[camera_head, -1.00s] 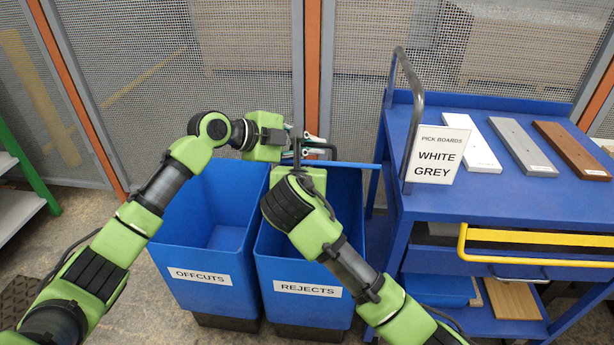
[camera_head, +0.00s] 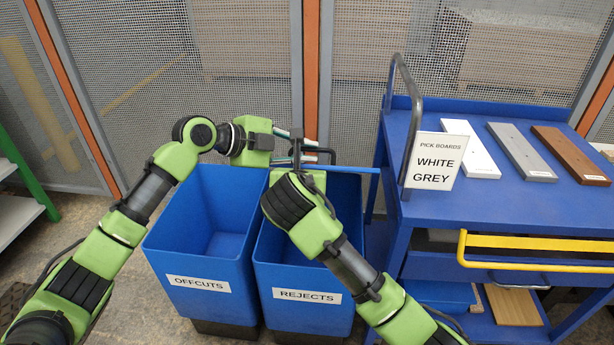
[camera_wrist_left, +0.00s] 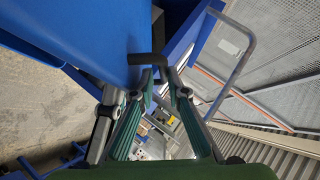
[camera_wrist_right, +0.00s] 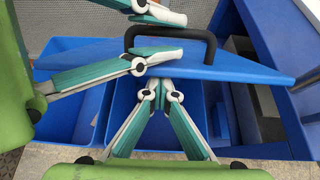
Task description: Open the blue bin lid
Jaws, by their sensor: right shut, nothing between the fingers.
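The blue lid (camera_head: 357,169) shows as a thin raised strip over the back of the REJECTS bin (camera_head: 265,300). Its black handle (camera_head: 322,153) is on the upper side and shows clearly in the right wrist view (camera_wrist_right: 170,31). My left gripper (camera_head: 298,146) is open beside the handle, with its fingers spread at the handle's left end; I cannot tell whether they touch it. My right gripper (camera_wrist_right: 162,88) is shut and empty, with its tips at the lid's lower edge. In the head view my right wrist hides it.
The open OFFCUTS bin (camera_head: 160,250) stands on the left and is empty. A blue cart (camera_head: 500,200) with several boards and a sign (camera_head: 437,160) stands close on the right. A mesh fence (camera_head: 230,60) is behind the bins. A shelf (camera_head: 15,215) is far left.

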